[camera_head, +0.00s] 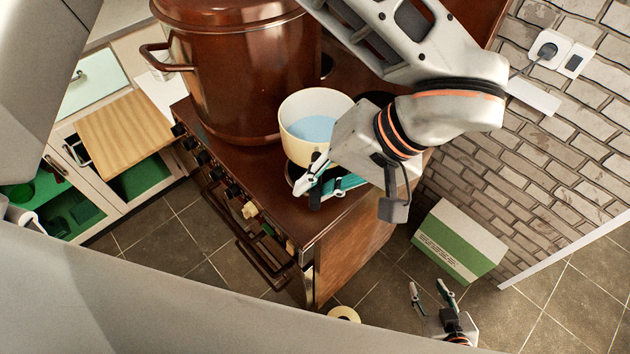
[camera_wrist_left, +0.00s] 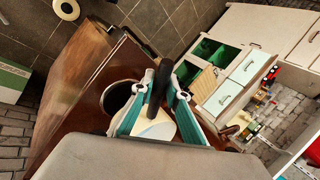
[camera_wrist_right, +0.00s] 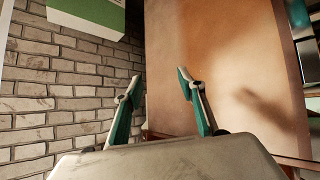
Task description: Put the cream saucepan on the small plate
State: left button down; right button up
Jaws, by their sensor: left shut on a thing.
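The cream saucepan (camera_head: 292,112), light blue inside, is upright over the brown stove top, beside the big pot. I cannot tell whether it touches the stove. My left gripper (camera_head: 330,188) is at its near side. In the left wrist view its fingers (camera_wrist_left: 160,88) are closed around the dark handle (camera_wrist_left: 157,85), with part of the cream saucepan (camera_wrist_left: 155,128) below them. My right gripper (camera_head: 434,292) is low over the floor, open and empty; its fingers also show apart in the right wrist view (camera_wrist_right: 160,85). I cannot make out the small plate in any view.
A large brown pot (camera_head: 235,75) stands on the stove (camera_head: 275,205) left of the saucepan. A wooden board (camera_head: 125,125) lies left of the stove. A green and white box (camera_head: 460,240) stands on the floor by the brick wall (camera_head: 520,170).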

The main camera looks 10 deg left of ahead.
pick_arm(q)
notch_tip(320, 180, down, 7)
jog(key=b, duration=0.3)
jog(key=shift+f, duration=0.15)
pick_arm(e)
jog(key=shift+w+a+f+y, duration=0.25)
jog(key=shift+w+a+y, duration=0.15)
jog(key=shift+w+a, duration=0.45)
pick_arm(q)
jog(key=shift+w, duration=0.1)
pick_arm(e)
jog(key=shift+s+f, duration=0.15)
pick_arm(q)
jog(key=shift+f+b, duration=0.5)
jog(key=shift+f, duration=0.05)
pick_arm(e)
jog(key=shift+f, duration=0.15)
pick_arm(q)
jog(key=c, duration=1.9)
grip_release()
pick_arm(e)
jog(key=shift+f, duration=0.1)
jog(key=shift+d+f, duration=0.1)
